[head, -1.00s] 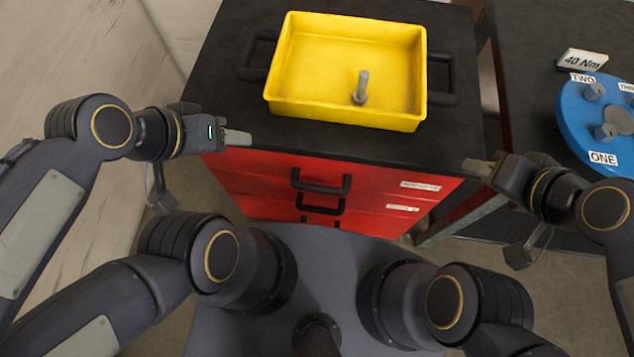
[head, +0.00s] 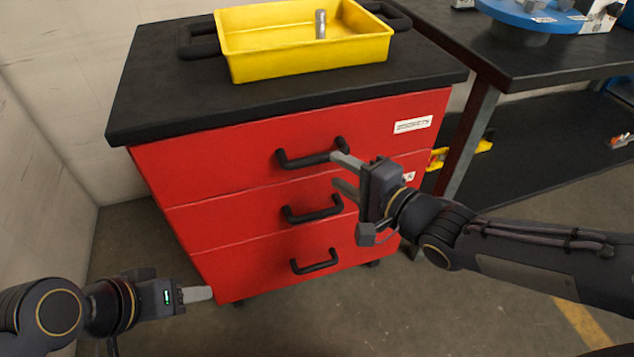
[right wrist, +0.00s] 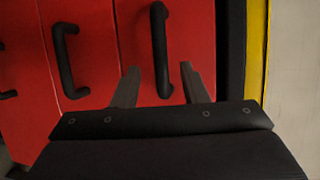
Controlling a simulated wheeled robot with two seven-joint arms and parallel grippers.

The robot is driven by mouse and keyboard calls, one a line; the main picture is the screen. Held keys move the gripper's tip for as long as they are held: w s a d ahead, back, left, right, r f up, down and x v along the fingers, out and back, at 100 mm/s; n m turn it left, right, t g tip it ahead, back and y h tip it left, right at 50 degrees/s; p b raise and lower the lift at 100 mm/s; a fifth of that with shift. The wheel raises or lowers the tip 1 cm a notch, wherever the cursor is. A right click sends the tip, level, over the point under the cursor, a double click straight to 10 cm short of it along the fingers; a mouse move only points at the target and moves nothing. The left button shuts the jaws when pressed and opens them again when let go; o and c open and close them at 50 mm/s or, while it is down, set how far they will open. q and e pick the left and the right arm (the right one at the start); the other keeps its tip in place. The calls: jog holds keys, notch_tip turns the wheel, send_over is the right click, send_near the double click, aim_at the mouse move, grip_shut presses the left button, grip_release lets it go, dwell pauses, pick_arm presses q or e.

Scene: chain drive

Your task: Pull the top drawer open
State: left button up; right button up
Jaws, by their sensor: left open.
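The red cabinet's top drawer (head: 225,158) is shut, its front flush with the drawers below. Its black bar handle (head: 310,160) shows in the head view and also in the right wrist view (right wrist: 159,45). My right gripper (head: 342,172) is at the right end of this handle, open. In the right wrist view the handle's near end lies between the two spread fingers (right wrist: 161,88); I cannot tell whether they touch it. My left gripper (head: 206,294) is open and empty, low in front of the cabinet's left side.
A middle handle (head: 312,210) and a lower handle (head: 315,262) sit below. A yellow tray (head: 305,55) holding a grey bolt (head: 320,24) stands on the black cabinet top (head: 160,95). A dark table (head: 520,55) stands at right. Floor before the cabinet is clear.

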aim_at(322, 162)
jog(key=b+x, duration=0.2)
jog(key=x, duration=0.4)
jog(key=shift+w+a+f+b, duration=0.1)
jog(key=shift+b, duration=0.25)
jog(key=shift+w+a, duration=0.2)
jog(key=shift+w, duration=0.15)
jog(key=shift+c, duration=0.4)
grip_shut()
